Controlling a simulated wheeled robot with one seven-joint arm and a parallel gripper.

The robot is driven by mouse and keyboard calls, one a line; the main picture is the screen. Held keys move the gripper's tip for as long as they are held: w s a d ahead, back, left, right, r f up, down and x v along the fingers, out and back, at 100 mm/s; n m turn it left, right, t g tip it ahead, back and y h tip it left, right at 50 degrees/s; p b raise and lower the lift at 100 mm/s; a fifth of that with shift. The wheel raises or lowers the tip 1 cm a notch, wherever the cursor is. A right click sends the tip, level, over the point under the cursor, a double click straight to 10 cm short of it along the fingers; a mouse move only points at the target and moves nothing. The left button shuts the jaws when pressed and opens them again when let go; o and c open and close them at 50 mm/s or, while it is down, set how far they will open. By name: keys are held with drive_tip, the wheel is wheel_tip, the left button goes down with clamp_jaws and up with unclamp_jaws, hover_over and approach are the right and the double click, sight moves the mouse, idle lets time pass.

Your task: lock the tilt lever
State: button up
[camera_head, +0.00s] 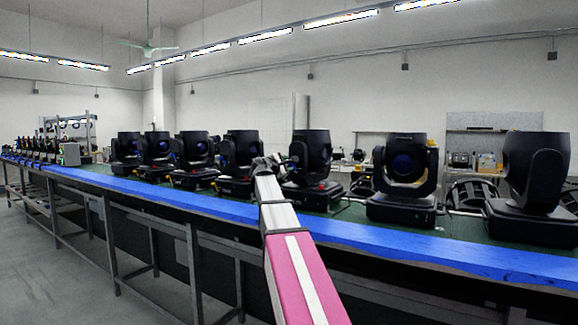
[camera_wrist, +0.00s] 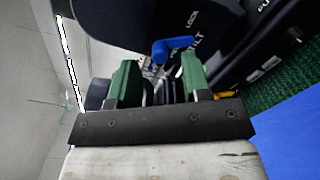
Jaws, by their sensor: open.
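The tilt lever (camera_wrist: 172,47) is a small blue bent handle on a black moving-head light (camera_wrist: 130,20) in the wrist view. White lettering reading "LOCK" and part of "TILT" is beside it. My gripper (camera_wrist: 158,70) has two green fingers, apart with a gap between them. The lever lies just beyond the fingertips, nearer the right finger; I cannot tell whether they touch. In the head view my gripper (camera_head: 270,163) is small and dark, beside a black light (camera_head: 312,160) right of it. The lever cannot be made out there.
Several similar black lights stand in a row on a long green-topped bench with a blue front edge (camera_head: 150,188). Another light (camera_head: 240,150) stands close left of my gripper. In the wrist view, green bench top (camera_wrist: 290,90) and blue edge (camera_wrist: 290,135) are at right. Open floor (camera_head: 60,260) lies at front left.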

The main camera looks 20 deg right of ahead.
sight(299, 164)
drive_tip(key=shift+x, duration=1.3)
drive_tip(key=shift+c, duration=0.2)
clamp_jaws()
drive_tip(key=shift+s+m, duration=0.1)
drive_tip(key=shift+m, duration=0.2)
drive_tip(key=m, duration=0.3)
drive_tip(key=s+d+m, duration=0.1)
drive_tip(key=m, duration=0.3)
drive_tip(key=s+d+m, duration=0.1)
drive_tip(key=m, duration=0.3)
drive_tip(key=shift+s, duration=0.2)
drive_tip(key=shift+m, duration=0.3)
